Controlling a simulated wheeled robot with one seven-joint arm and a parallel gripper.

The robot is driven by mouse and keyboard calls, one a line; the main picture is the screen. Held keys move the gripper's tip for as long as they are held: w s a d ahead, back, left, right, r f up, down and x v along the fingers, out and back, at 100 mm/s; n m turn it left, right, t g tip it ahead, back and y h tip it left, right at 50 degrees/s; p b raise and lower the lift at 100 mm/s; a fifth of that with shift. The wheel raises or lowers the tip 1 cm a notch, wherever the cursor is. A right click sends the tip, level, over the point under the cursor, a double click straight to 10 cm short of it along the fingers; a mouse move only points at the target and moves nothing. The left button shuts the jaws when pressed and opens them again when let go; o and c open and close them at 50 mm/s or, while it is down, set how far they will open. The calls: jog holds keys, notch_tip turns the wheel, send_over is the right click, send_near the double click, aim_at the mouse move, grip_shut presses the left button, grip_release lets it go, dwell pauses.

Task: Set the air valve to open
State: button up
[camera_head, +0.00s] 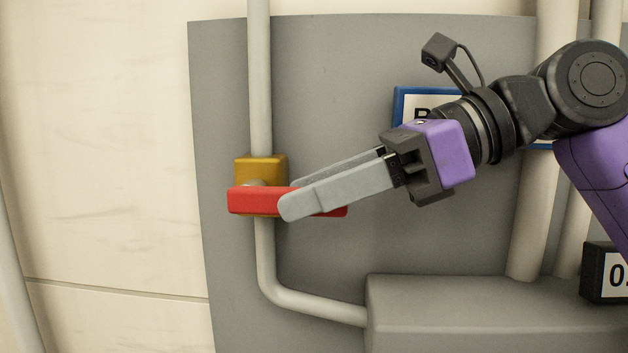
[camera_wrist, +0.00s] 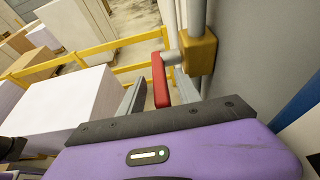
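The air valve has a brass-yellow body (camera_head: 272,168) on a vertical grey pipe and a red lever handle (camera_head: 250,201). The handle lies about horizontal, across the pipe, pointing right from its pivot. My gripper (camera_head: 296,196) reaches in from the right with its fingers on either side of the handle; the near finger hides part of it. In the wrist view the red handle (camera_wrist: 160,80) stands between the two spread fingers, with gaps visible on both sides. The yellow valve body (camera_wrist: 198,50) is beyond it at upper right. My gripper is open and not clamped on the handle.
A grey back panel (camera_head: 225,270) is close behind the valve. The pipe bends right into a grey housing (camera_head: 480,310) below my arm. A blue-framed sign (camera_head: 400,105) is partly hidden behind my wrist. The wrist view shows yellow railings (camera_wrist: 95,50) and white boxes farther off.

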grip_shut()
dwell(1.5)
